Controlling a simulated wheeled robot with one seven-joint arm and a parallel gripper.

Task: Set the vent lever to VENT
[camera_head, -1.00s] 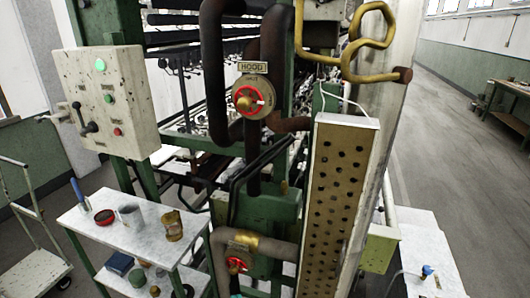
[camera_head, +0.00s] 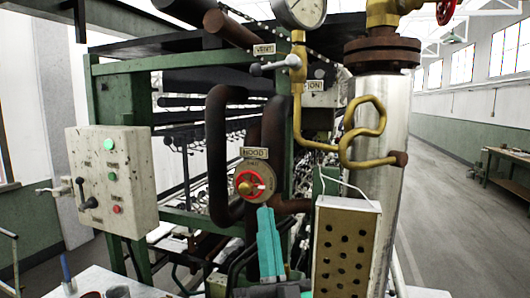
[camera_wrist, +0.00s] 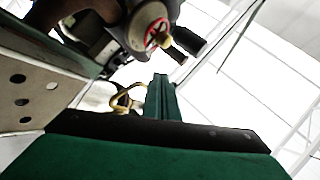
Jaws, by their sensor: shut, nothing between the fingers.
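The vent lever (camera_head: 275,66) is a grey bar with a rounded end at the left and a pale hub at the right, on the brass pipe. It lies nearly level, tilted slightly down to the left, just below the VENT label (camera_head: 264,49) in the head view. My gripper (camera_head: 266,212) has teal fingers pointing up, closed together with nothing between them. It stands well below the lever, in front of the machine and just under the HOOD dial. In the wrist view my fingers (camera_wrist: 160,80) are pressed together. I cannot make out the lever there.
The HOOD dial (camera_head: 251,184) with its red ring is just above my fingertips. A perforated box (camera_head: 344,248) and a steel column (camera_head: 378,150) stand to the right. A curled yellow pipe (camera_head: 362,133), a gauge (camera_head: 300,10) and a control box (camera_head: 110,182) are also nearby.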

